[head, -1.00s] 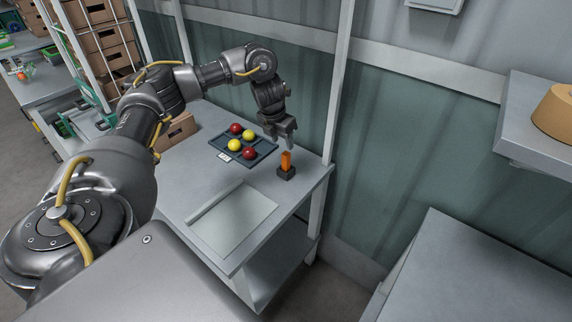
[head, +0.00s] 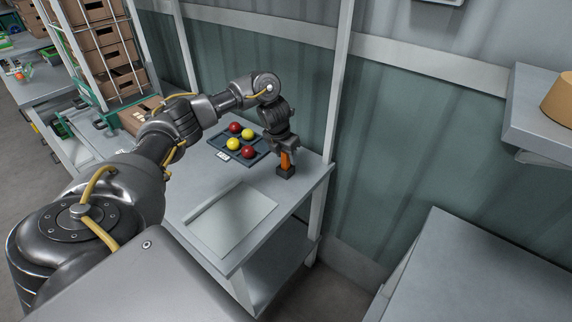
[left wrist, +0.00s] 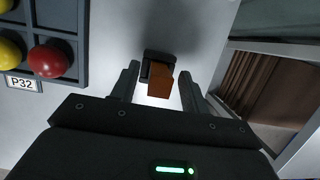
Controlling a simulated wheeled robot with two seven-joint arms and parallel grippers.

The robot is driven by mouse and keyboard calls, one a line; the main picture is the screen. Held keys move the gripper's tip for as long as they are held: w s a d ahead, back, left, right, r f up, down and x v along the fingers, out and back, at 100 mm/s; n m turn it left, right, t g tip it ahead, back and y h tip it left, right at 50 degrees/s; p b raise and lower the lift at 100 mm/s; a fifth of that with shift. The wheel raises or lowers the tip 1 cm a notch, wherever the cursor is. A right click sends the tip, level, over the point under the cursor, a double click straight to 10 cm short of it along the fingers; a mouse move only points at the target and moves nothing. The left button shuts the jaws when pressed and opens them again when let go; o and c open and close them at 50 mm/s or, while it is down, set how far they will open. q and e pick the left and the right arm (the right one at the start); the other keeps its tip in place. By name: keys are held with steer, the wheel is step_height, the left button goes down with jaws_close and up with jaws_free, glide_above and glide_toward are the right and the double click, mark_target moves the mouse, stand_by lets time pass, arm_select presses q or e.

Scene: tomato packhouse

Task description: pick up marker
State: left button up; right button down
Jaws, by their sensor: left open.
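The orange marker (head: 285,160) stands upright in a small dark holder (head: 285,171) near the right end of the grey table. My left gripper (head: 287,153) is directly over it, with its fingers pointing down around the marker's upper part. In the left wrist view the marker (left wrist: 160,84) lies between the two open fingers (left wrist: 157,88), with visible gaps on both sides. The holder (left wrist: 158,56) shows behind it. The marker's top is partly hidden by the gripper in the head view. My right gripper is not in view.
A dark tray (head: 222,142) labelled P32 with red and yellow tomatoes sits left of the holder. A pale flat board (head: 235,222) lies at the table's front. A post (head: 331,120) and the green wall stand close behind the table's right end.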

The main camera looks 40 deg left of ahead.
arm_select(q)
steer(key=shift+x, duration=0.95)
steer(key=shift+c, duration=0.2)
jaws_close()
steer(key=shift+r, duration=0.2)
